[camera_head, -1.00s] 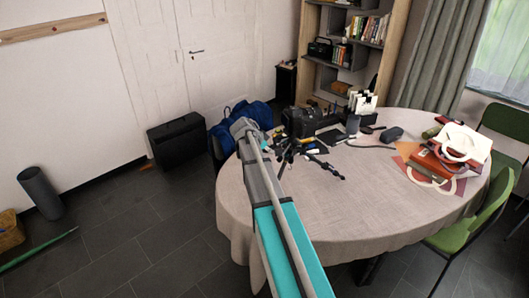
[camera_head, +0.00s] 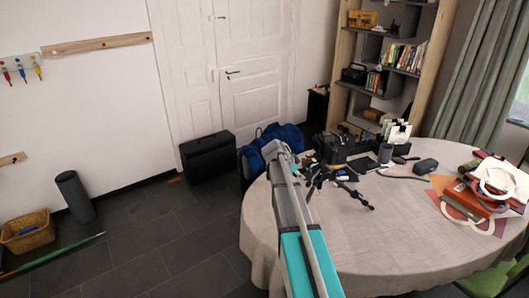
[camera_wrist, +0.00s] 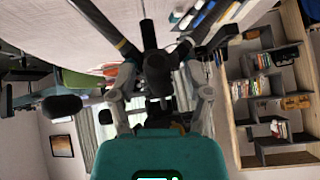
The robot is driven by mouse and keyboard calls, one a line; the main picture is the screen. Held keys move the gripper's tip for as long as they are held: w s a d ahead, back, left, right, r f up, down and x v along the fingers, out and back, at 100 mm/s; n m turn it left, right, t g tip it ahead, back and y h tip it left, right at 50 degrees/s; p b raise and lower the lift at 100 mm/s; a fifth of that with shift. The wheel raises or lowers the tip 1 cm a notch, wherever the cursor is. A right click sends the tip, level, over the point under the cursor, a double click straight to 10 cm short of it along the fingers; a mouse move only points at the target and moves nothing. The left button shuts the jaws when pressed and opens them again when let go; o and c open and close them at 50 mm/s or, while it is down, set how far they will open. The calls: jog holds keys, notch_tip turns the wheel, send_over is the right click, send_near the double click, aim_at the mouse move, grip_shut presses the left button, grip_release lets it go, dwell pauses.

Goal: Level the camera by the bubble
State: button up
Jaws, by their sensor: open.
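In the head view a black camera (camera_head: 328,147) stands on a small black tripod (camera_head: 316,178) near the far left edge of the round table (camera_head: 290,235). My arm reaches toward it from the front and hides part of it. In the wrist view my gripper (camera_wrist: 159,78) is open, with one finger on each side of the tripod's dark central part (camera_wrist: 157,68). The tripod's legs spread up toward the tabletop in this tilted view. I cannot tell whether the fingers touch it. No bubble level can be made out in either view.
Red books and papers (camera_head: 465,205) lie on the table's right side. A bookshelf (camera_head: 345,60) and a black box (camera_head: 208,158) stand beyond. The table's front is clear.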

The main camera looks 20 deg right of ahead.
jog(key=shift+s+a+f, duration=0.1)
jog(key=shift+a+f, duration=0.1)
jog(key=shift+a, duration=0.35)
jog(key=s+a+f+n+y, duration=0.1)
jog(key=s+a+n+y, duration=0.1)
jog(key=s+a+n, duration=0.4)
jog(key=s+a+f+n+y, duration=0.1)
jog(key=s+a+n+y, duration=0.2)
jog(key=a, duration=1.2)
jog(key=s+a+f+n+g+y, duration=0.1)
jog(key=s+a+f+n+y, duration=0.1)
jog(key=s+a+n, duration=0.8)
jog(key=s+y, duration=0.1)
jog(key=s, duration=0.2)
jog(key=shift+s+a, duration=0.15)
jog(key=shift+a, duration=0.05)
jog(key=shift+f, duration=0.1)
jog(key=shift+d, duration=0.1)
jog(key=shift+c, duration=0.5)
